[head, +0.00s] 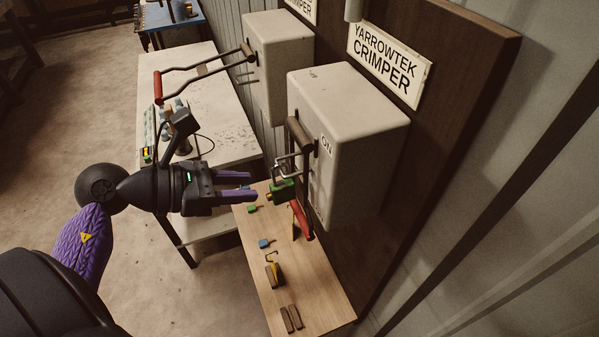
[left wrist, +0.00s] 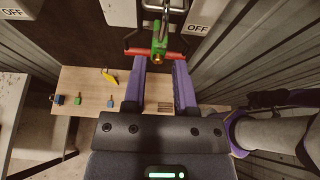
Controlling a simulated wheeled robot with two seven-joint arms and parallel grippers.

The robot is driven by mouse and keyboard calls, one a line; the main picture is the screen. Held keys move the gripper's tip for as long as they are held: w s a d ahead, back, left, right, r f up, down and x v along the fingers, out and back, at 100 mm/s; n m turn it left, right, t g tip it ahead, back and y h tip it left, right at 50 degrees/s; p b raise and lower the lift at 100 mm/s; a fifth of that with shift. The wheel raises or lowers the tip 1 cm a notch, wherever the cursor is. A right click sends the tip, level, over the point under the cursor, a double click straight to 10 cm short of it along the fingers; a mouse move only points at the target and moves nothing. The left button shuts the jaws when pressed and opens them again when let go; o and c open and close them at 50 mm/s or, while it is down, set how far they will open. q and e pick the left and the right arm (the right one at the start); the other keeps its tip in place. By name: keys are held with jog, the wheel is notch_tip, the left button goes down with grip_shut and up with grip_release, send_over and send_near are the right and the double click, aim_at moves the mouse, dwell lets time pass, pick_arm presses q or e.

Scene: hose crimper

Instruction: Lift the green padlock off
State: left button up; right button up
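The green padlock (head: 282,190) hangs by its metal shackle at the front of the near grey crimper box (head: 350,125), beside the lever and its red handle (head: 302,220). The padlock also shows in the left wrist view (left wrist: 160,40), in front of the red bar (left wrist: 135,51). My left gripper (head: 252,186) is open and empty, its purple fingers pointing at the padlock. In the left wrist view the fingertips (left wrist: 160,62) lie to either side of the padlock's line, with the padlock just beyond them. They appear not to touch it.
A second box (head: 278,60) with a lever stands behind. A white table (head: 215,95) is behind my left gripper.

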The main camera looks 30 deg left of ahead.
aim_at(270, 187)
pick_arm(q)
jog(key=p+x, duration=0.2)
jog(key=x, duration=0.5)
jog(key=shift+p, duration=0.4)
jog(key=shift+d+f, duration=0.1)
jog(key=shift+f, duration=0.05)
jog(key=shift+c, duration=0.3)
pick_arm(e)
jog(key=r, duration=0.2)
jog(key=a+r, duration=0.1)
jog(key=shift+s+a, duration=0.1)
jog(key=shift+s, duration=0.25)
pick_arm(q)
grip_shut()
pick_arm(e)
jog(key=shift+d, duration=0.2)
